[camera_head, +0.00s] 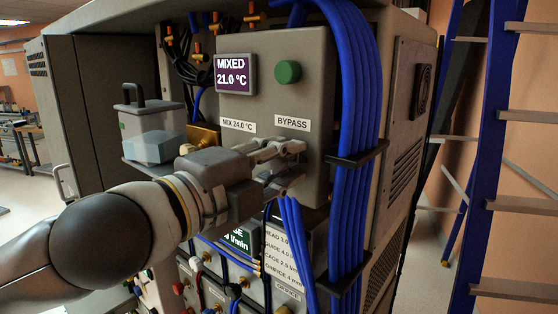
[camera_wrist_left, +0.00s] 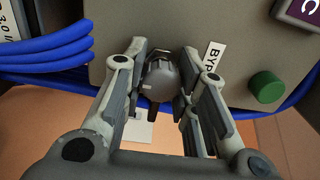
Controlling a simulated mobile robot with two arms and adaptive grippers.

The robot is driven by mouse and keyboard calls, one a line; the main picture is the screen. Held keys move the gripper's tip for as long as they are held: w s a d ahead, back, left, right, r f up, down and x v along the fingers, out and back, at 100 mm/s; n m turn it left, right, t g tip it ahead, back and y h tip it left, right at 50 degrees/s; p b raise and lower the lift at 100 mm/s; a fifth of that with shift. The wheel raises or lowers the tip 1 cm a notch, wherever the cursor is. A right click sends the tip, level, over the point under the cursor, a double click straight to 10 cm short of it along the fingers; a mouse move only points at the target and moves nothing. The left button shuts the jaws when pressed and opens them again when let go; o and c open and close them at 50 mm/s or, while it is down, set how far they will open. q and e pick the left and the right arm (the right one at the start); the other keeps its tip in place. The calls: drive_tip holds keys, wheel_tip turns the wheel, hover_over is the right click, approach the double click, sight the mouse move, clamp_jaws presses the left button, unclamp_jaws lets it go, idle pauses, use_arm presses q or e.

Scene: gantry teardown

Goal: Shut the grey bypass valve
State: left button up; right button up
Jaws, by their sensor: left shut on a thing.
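The grey bypass valve (camera_wrist_left: 160,80) is a round ribbed knob on the panel under the BYPASS label (camera_head: 292,123). In the left wrist view it sits between the fingers of my left gripper (camera_wrist_left: 160,72). In the head view my left gripper (camera_head: 290,165) reaches in from the left and is shut on the valve, with its fingers at the panel's lower right. The fingers hide most of the valve in the head view. My right gripper is not in either view.
A green button (camera_head: 288,72) and a purple MIXED 21.0 °C display (camera_head: 235,74) are on the panel (camera_head: 310,95) above. Blue hoses (camera_head: 360,110) run down just to its right. A clear box with a black handle (camera_head: 150,130) stands left of the panel. A blue ladder-like frame (camera_head: 485,140) stands at the right.

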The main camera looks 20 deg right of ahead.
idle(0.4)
use_arm(q)
drive_tip(key=o, duration=1)
drive_tip(key=shift+o, duration=0.2)
drive_tip(key=v, duration=1.2)
drive_tip(key=shift+a+f, duration=0.1)
drive_tip(key=shift+w, duration=0.1)
